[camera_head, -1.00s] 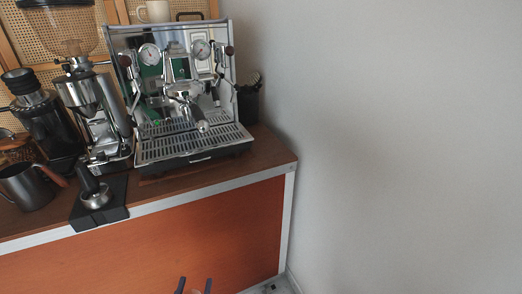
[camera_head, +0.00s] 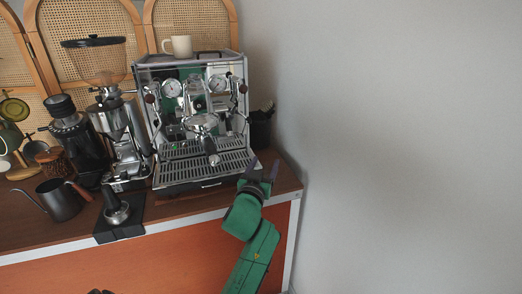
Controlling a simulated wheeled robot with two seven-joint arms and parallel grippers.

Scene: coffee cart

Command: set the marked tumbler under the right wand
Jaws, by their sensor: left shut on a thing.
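The espresso machine (camera_head: 190,70) stands on the counter. The right wand (camera_head: 234,112) hangs at the machine's right side, thin and hard to make out. I cannot see a marking or a tumbler outline.
A dark cup of tools (camera_head: 261,130) stands right of the machine, near the wall (camera_head: 390,140). Left are a grinder (camera_head: 122,130), a tamper (camera_head: 117,211) on a black mat and a kettle (camera_head: 59,200). A mug (camera_head: 178,45) sits on top of the machine. A dark shape shows at the bottom edge.

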